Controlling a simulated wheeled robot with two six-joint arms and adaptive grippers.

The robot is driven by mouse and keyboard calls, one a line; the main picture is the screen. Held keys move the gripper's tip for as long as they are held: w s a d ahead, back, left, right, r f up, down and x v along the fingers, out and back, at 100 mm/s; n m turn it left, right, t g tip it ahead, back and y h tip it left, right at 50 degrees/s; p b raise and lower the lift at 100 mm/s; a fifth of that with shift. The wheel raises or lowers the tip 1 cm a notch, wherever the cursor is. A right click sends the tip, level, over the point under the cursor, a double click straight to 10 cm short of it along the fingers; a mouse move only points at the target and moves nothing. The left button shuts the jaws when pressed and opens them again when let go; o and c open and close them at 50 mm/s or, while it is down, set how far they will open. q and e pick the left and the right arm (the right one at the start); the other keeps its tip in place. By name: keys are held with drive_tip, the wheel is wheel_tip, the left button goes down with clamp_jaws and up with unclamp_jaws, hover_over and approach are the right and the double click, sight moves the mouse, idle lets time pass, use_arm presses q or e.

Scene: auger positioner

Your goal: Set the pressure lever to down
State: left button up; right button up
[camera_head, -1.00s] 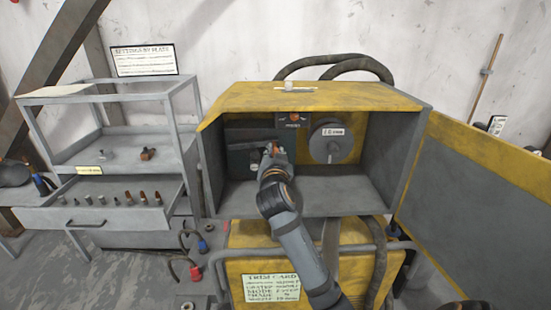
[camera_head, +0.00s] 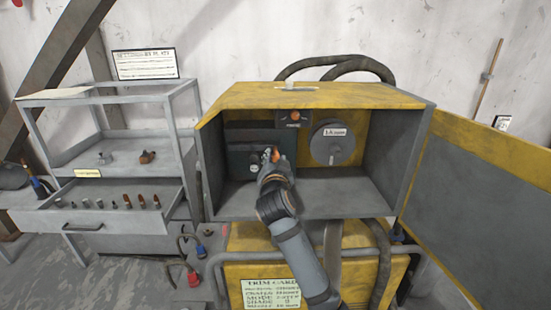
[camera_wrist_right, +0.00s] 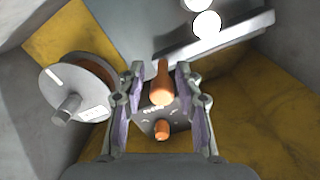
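My right gripper (camera_head: 270,155) reaches into the yellow and grey cabinet, in front of a dark block (camera_head: 243,160) on its left side. In the right wrist view my right gripper (camera_wrist_right: 160,95) has its two fingers apart, with an orange-tipped handle (camera_wrist_right: 160,85) between them and gaps on both sides. This handle may be the pressure lever; its setting cannot be read. Beyond it, a grey plate (camera_wrist_right: 178,119) with small marks carries an orange knob (camera_wrist_right: 162,131). The plate also shows in the head view (camera_head: 293,125). My left gripper is not in view.
A round grey drum (camera_head: 333,143) with a label sits right of the gripper inside the cabinet (camera_head: 415,150). The cabinet's side walls and floor (camera_head: 340,180) surround my arm. A yellow-edged door (camera_head: 480,190) stands open at right. A grey shelf unit (camera_head: 110,220) with an open drawer stands at left.

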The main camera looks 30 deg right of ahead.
drive_tip(key=shift+o, duration=0.5)
drive_tip(key=shift+r, duration=0.1)
drive_tip(key=v, duration=0.6)
drive_tip(key=shift+s+a, duration=0.25)
drive_tip(key=shift+s, duration=0.05)
drive_tip(key=shift+s+a, duration=0.15)
drive_tip(key=shift+s, duration=0.2)
